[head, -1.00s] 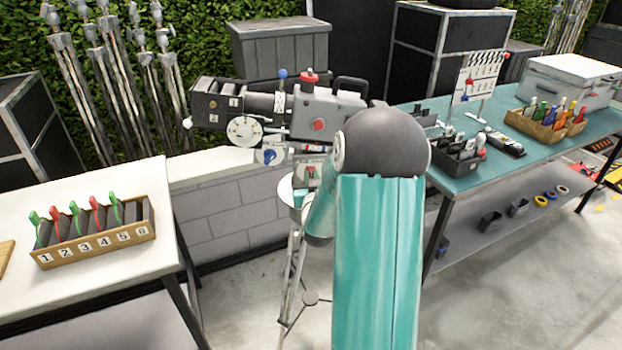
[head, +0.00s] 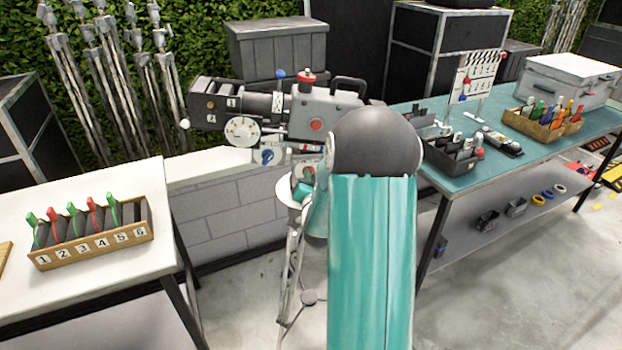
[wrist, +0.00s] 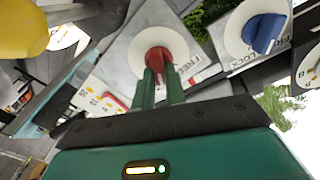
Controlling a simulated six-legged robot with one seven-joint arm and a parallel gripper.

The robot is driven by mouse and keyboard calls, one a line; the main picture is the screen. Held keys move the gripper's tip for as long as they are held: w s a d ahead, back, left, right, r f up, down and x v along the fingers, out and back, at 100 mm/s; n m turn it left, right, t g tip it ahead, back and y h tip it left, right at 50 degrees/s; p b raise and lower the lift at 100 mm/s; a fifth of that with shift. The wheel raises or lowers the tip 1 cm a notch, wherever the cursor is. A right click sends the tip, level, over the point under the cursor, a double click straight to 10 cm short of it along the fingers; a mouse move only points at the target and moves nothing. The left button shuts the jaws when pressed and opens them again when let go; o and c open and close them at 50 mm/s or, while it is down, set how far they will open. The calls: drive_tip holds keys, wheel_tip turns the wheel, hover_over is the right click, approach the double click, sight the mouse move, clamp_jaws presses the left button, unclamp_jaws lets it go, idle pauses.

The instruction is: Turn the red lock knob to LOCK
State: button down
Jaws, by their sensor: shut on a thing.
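In the wrist view the red lock knob (wrist: 158,60) sits on a round white dial (wrist: 140,42) on a grey plate. My gripper (wrist: 161,82) has its two green fingers shut on the knob's near part. I cannot tell exactly where the knob points. In the head view my arm covers the gripper and this knob, below the film camera (head: 318,112) on its tripod (head: 292,260).
A blue knob (wrist: 265,32) on its own white dial is right of the red one; it also shows in the head view (head: 268,156). A yellow round thing (wrist: 22,28) fills the wrist view's upper left. A white table (head: 95,290) is left, a teal-topped bench (head: 480,175) right.

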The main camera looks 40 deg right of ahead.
drive_tip(key=c, duration=1.4)
unclamp_jaws()
drive_tip(key=shift+w+d+f, duration=0.1)
drive_tip(key=shift+w, duration=0.05)
drive_tip(key=shift+c, duration=0.2)
drive_tip(key=shift+s, duration=0.2)
